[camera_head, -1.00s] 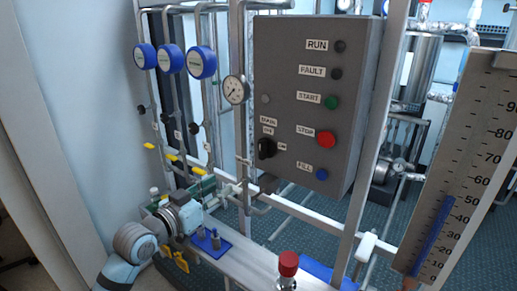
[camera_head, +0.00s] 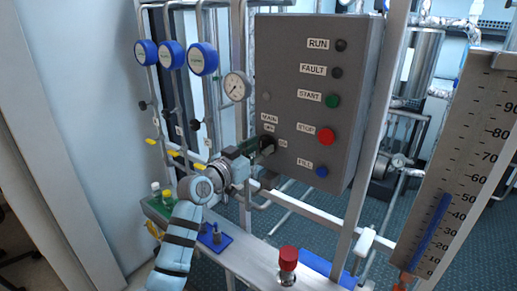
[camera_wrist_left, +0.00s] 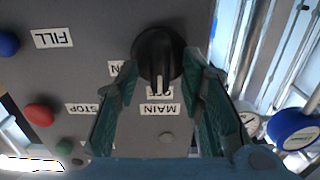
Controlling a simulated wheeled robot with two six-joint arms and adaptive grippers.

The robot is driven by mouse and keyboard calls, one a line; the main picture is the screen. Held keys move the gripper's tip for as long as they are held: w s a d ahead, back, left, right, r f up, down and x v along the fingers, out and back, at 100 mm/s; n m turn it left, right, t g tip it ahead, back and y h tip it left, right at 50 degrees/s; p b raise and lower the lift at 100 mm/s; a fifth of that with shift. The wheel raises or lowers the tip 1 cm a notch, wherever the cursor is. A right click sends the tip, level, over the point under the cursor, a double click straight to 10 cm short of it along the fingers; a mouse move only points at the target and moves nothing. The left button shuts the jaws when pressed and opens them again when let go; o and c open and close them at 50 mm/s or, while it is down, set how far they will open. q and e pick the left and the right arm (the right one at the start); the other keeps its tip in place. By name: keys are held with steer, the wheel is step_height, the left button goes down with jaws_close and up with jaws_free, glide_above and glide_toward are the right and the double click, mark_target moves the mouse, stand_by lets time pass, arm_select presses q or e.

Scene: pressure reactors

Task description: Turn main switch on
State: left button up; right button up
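The main switch is a black rotary knob (camera_wrist_left: 158,55) on the front of the grey control panel (camera_head: 315,60). In the left wrist view its white pointer mark is toward the OFF label, with the ON label off to one side. My left gripper (camera_wrist_left: 160,72) has its two green fingers apart, one on each side of the knob. I cannot tell whether they touch it. In the head view my left gripper (camera_head: 262,148) is at the panel's lower left and hides part of the knob (camera_head: 268,142). My right gripper is not in view.
The green START button (camera_head: 332,101), red STOP button (camera_head: 326,136) and blue FILL button (camera_head: 321,172) are right of the knob. Pipes with blue gauges (camera_head: 203,60) stand to the left. A red-capped valve (camera_head: 288,260) is below, and a level scale (camera_head: 470,160) stands at the right.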

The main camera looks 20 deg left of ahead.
arm_select(q)
jaws_close()
steer(key=shift+f, duration=0.1)
steer(key=m+b, duration=0.3)
steer(key=shift+d+f, duration=0.1)
steer(key=m+b, duration=0.3)
steer(key=shift+d+m, duration=0.1)
steer(key=shift+m, duration=0.2)
steer(key=m+b, duration=0.3)
steer(key=m, duration=0.2)
steer(key=m+b, duration=0.2)
steer(key=m, duration=0.4)
steer(key=shift+s+d+f, duration=0.1)
steer(key=shift+f, duration=0.05)
steer(key=shift+m, duration=0.3)
